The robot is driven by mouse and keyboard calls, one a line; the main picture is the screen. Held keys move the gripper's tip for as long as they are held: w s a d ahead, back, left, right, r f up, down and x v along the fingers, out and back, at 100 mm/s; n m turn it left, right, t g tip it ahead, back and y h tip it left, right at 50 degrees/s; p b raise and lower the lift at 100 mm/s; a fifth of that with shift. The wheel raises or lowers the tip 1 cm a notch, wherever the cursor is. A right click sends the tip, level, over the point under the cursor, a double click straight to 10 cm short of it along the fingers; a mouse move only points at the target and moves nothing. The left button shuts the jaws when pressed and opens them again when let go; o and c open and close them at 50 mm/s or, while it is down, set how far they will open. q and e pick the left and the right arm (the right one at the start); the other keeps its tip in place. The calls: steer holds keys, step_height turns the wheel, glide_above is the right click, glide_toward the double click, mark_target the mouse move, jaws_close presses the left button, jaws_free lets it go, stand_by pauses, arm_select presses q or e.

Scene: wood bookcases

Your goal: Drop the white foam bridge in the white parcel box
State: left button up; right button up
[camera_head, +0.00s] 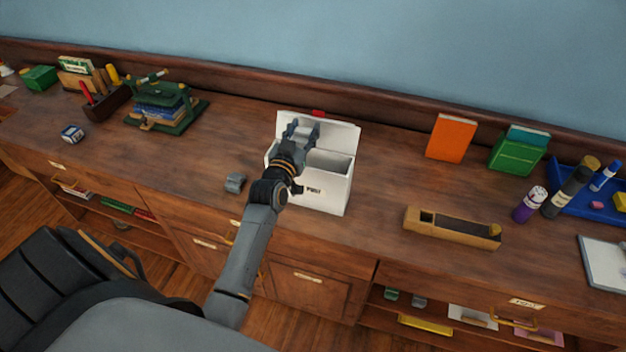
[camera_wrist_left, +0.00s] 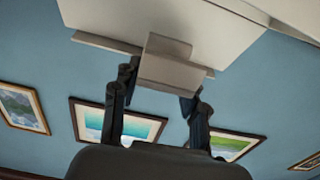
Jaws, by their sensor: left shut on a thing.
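The white parcel box (camera_head: 336,195) stands open on the wooden counter, its lid (camera_head: 343,133) raised at the back and dark lettering on its front. My left gripper (camera_head: 302,130) is over the left part of the box, in front of the raised lid. It is shut on the white foam bridge (camera_wrist_left: 172,70), a pale blocky piece between the fingers (camera_wrist_left: 158,92) in the left wrist view. In the head view the arm and fingers mostly hide the piece. Large pale box surfaces (camera_wrist_left: 170,22) fill the top of the wrist view. My right gripper is out of view.
A small grey piece (camera_head: 235,183) lies just left of the box. A wooden tray-like block (camera_head: 452,228) and an orange book (camera_head: 450,138) are to the right. A green press with books (camera_head: 165,107) stands to the left. Counter around the box is mostly clear.

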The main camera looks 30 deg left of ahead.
arm_select(q)
steer(key=shift+f, duration=0.3)
steer(key=shift+a+r, duration=0.1)
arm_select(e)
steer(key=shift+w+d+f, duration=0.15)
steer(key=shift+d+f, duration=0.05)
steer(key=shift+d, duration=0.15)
arm_select(q)
steer(key=o, duration=0.8)
steer(key=shift+o, duration=0.2)
steer(key=shift+s, duration=0.2)
steer(key=v, duration=1.1)
steer(key=shift+s, duration=0.35)
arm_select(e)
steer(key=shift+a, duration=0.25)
